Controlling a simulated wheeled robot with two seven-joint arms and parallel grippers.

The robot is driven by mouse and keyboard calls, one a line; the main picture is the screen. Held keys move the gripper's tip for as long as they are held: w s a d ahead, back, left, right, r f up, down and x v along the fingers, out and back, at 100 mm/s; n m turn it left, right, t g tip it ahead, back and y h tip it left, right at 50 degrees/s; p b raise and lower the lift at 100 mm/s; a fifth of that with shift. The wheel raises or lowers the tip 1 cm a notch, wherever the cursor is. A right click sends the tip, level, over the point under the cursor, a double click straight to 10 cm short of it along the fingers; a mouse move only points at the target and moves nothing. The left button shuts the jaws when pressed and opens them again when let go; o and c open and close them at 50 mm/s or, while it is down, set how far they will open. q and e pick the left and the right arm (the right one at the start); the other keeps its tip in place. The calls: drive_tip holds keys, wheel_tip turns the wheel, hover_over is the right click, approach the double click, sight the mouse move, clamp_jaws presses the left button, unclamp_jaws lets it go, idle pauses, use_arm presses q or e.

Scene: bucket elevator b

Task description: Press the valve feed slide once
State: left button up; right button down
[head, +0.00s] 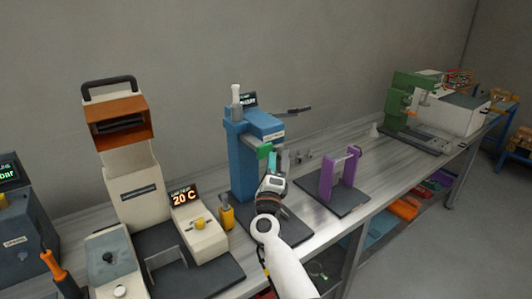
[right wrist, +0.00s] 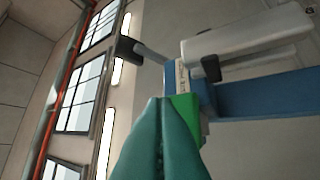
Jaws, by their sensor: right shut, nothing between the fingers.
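A blue bench machine (head: 243,165) stands on the bench near the middle of the head view. A green block (head: 264,151) sticks out from its front and looks like the feed slide; no readable label confirms this. My right gripper (head: 284,160) is in front of the machine, beside the green block. In the right wrist view, my right gripper's teal fingers (right wrist: 160,102) are shut together and empty. Their tips overlap the green block (right wrist: 187,112), which is partly hidden behind them. I cannot tell whether they touch it. My left gripper is not in view.
A cream and orange machine (head: 125,170) with a 20 C display stands at the left. A purple stand (head: 328,183) on a dark plate is right of my arm. A green machine (head: 405,105) stands farther right.

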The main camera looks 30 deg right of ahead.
sight(265, 153)
drive_tip(key=shift+w, duration=0.15)
drive_tip(key=shift+w, duration=0.3)
drive_tip(key=shift+w+a+b, duration=0.15)
drive_tip(key=shift+w+b, duration=0.75)
drive_tip(key=shift+w, duration=0.3)
idle(1.3)
drive_tip(key=shift+s, duration=0.1)
drive_tip(key=shift+s+r+p, duration=0.1)
drive_tip(key=shift+s+p, duration=0.9)
drive_tip(key=shift+s, duration=0.5)
drive_tip(key=shift+s, duration=0.15)
